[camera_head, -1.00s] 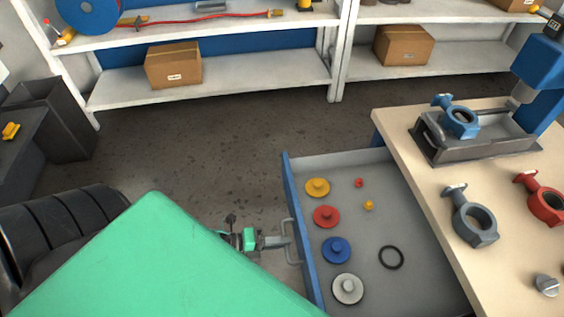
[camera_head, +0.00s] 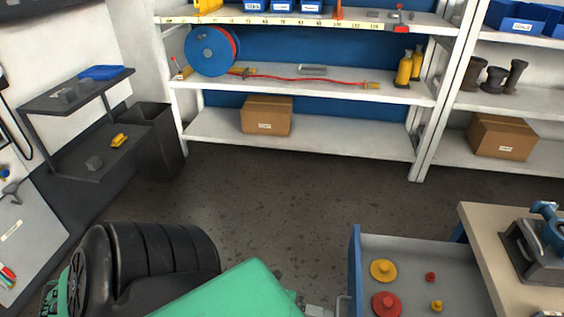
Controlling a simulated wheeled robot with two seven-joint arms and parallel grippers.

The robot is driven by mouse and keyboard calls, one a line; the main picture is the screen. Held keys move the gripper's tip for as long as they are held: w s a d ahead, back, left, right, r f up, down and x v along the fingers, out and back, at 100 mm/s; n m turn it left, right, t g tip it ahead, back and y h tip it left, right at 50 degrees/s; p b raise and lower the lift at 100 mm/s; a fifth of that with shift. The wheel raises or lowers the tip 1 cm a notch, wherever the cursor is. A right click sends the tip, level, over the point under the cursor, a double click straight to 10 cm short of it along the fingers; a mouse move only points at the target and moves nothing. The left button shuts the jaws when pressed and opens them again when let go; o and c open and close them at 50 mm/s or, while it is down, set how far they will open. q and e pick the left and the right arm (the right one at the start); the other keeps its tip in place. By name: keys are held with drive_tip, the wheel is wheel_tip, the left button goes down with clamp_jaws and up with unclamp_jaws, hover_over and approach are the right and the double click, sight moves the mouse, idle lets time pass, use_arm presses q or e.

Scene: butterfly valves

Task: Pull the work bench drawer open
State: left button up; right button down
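The work bench drawer (camera_head: 354,268) stands pulled well out from the bench at the lower right, with its blue front facing left. Its grey inside shows, and its near part is cut off by the lower edge. The drawer handle (camera_head: 343,306) sticks out from the blue front at the bottom edge. My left gripper (camera_head: 318,311) is at this handle, and its fingers look shut on it. Most of this gripper is hidden behind my green arm or cut off below. My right gripper is not in view.
In the drawer lie a yellow disc (camera_head: 383,270), a red disc (camera_head: 386,304) and small parts. The bench top (camera_head: 482,232) carries a vise with a blue valve (camera_head: 549,232). Shelves (camera_head: 300,142) line the back. Floor (camera_head: 290,200) left of the drawer is clear.

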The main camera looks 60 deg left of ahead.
use_arm(q)
drive_tip(key=v, duration=1)
drive_tip(key=shift+s+a, duration=0.2)
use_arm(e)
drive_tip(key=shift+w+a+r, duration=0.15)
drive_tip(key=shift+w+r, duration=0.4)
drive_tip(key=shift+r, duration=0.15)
